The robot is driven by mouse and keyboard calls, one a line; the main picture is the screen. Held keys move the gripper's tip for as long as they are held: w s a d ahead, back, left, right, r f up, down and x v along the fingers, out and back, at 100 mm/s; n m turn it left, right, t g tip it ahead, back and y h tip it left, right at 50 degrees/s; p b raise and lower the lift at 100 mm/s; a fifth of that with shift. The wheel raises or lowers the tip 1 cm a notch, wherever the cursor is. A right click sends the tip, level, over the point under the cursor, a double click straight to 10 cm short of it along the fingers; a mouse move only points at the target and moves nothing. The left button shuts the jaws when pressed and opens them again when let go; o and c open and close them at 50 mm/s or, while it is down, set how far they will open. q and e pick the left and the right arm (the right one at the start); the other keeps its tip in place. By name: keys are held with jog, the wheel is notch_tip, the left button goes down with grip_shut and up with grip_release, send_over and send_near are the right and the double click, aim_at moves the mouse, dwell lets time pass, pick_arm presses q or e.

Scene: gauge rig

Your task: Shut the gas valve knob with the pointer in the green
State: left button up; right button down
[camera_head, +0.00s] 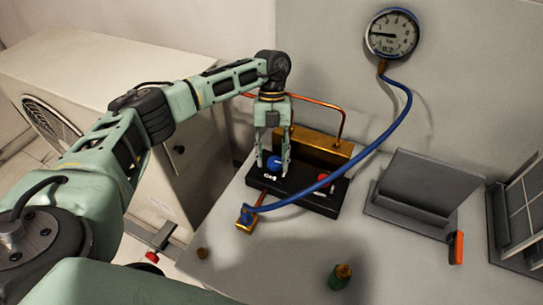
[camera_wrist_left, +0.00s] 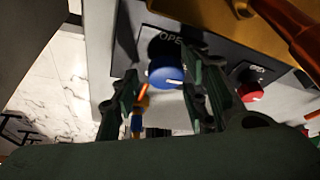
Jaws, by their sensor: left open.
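A blue knob (camera_head: 273,162) stands on a black valve block (camera_head: 320,203) on the grey table. My left gripper (camera_head: 274,170) points down over it, open, with a finger on each side. In the left wrist view the blue knob (camera_wrist_left: 166,75) shows between the fingers of the gripper (camera_wrist_left: 166,88), with "OPE" lettering above it; I cannot tell whether they touch it. A red knob (camera_head: 326,178) is at the block's right end and also shows in the wrist view (camera_wrist_left: 250,92). The round gauge (camera_head: 391,36) on the wall has its pointer toward the left; no green band is readable.
A blue hose (camera_head: 401,125) runs from the gauge across the block to a brass fitting (camera_head: 245,219). A brass block (camera_head: 320,147) with copper pipe stands behind. A green-and-brass fitting (camera_head: 340,277) lies in front. A grey stand (camera_head: 428,190) is at right. The front middle table is mostly clear.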

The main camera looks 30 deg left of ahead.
pick_arm(q)
jog(key=v, duration=1.2)
jog(key=shift+s+f, duration=0.15)
dwell(1.5)
